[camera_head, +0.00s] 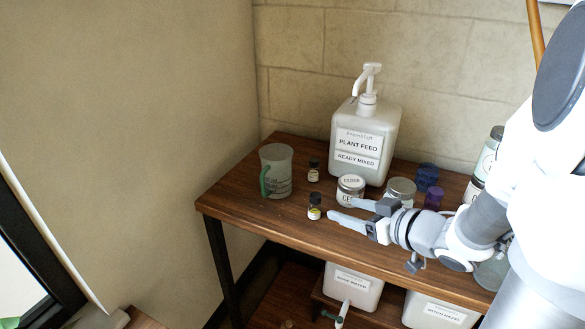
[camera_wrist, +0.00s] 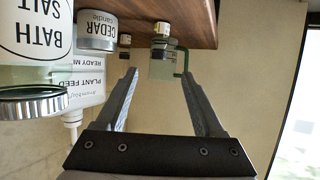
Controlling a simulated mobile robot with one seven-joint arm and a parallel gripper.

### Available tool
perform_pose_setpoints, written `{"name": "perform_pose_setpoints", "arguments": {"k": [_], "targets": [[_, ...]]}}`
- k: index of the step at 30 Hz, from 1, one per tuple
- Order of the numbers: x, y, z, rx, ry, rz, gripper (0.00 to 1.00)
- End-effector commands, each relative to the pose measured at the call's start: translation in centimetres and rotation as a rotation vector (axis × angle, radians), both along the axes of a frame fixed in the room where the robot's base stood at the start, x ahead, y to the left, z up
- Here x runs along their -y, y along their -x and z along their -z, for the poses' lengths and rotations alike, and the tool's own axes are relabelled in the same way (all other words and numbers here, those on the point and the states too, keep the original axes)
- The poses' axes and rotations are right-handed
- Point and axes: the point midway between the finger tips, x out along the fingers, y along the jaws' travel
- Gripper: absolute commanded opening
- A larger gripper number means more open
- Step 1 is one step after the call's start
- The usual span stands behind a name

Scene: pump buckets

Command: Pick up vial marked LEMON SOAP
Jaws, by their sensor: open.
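Two small dark vials stand on the wooden shelf in the head view; neither label is readable, so I cannot tell which is LEMON SOAP. The front vial (camera_head: 315,207) has a pale yellow label; the back vial (camera_head: 314,171) stands behind it. My gripper (camera_head: 340,208) is open and empty, just right of the front vial, with its fingers pointing left at it. In the upside-down wrist view, the front vial (camera_wrist: 161,32) is beyond and between the fingertips of my gripper (camera_wrist: 159,73), apart from them. The back vial (camera_wrist: 125,40) shows to its left.
A jug (camera_head: 276,171) with a green handle stands left of the vials. A CEDAR candle jar (camera_head: 350,190), a PLANT FEED pump bottle (camera_head: 362,140) and a BATH SALT jar (camera_wrist: 35,45) stand close to my gripper. The shelf's (camera_head: 232,200) front left is bare.

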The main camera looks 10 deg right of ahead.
Motion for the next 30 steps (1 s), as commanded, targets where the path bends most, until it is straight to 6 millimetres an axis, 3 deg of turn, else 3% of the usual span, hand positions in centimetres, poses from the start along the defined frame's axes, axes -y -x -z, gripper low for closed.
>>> {"name": "perform_pose_setpoints", "arguments": {"k": [16, 18, 24, 30], "targets": [[-1.0, -1.9, 0.4, -0.004, -0.001, 0.0, 0.7], [-1.8, -3.2, 1.8, 0.001, 0.002, -0.005, 0.7], [-3.5, -6.4, 3.2, 0.001, 0.002, -0.002, 0.7], [-4.1, -7.9, 3.7, 0.0, 0.003, 0.001, 0.7]]}}
